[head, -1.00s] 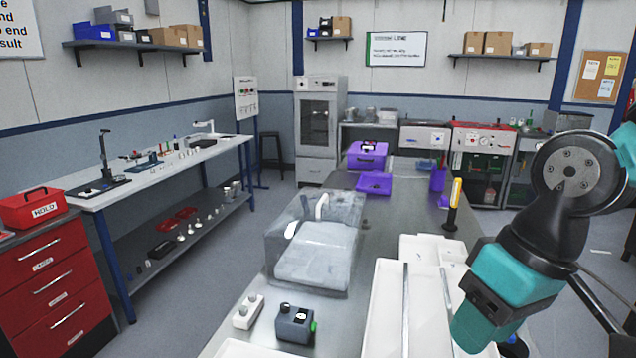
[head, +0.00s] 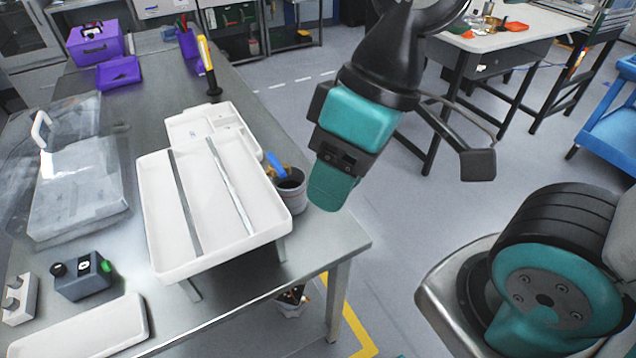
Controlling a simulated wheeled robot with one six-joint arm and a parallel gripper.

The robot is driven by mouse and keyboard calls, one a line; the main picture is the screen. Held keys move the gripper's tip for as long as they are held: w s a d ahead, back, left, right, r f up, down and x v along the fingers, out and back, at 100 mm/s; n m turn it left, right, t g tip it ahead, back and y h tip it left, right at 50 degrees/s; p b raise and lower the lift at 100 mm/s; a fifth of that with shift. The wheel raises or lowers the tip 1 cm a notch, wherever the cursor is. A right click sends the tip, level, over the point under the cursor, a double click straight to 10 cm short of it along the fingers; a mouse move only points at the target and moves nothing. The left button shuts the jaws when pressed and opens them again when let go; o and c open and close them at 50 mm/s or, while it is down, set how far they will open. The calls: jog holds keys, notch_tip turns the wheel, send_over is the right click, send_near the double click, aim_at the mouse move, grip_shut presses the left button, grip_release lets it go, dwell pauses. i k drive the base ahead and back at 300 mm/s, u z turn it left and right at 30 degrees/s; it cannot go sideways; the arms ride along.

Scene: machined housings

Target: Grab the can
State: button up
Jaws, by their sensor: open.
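I see no plain drinks can on the table. The nearest can-like thing is a grey round pot (head: 291,193) at the right edge of the table, beside the white tray, with a blue handle and a yellowish item sticking out of it. I cannot tell whether it is the can. My gripper (head: 332,191) hangs at the end of my teal and black arm, just right of the pot in the picture and apparently above it. It is open, with nothing visible in it; its fingertips are not clear from this angle.
A white ribbed tray (head: 160,243) stands on the steel table (head: 150,110). A clear cover (head: 75,205), a grey button box (head: 84,277), a yellow-handled tool (head: 206,60) and purple bins (head: 119,73) are also there. A small bin (head: 292,303) stands below.

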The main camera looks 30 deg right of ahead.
aim_at(290, 191)
jog(key=k, duration=0.5)
jog(key=u, duration=1.95)
jog(key=i, duration=1.25)
jog(key=z, duration=2.05)
jog(key=i, duration=0.5)
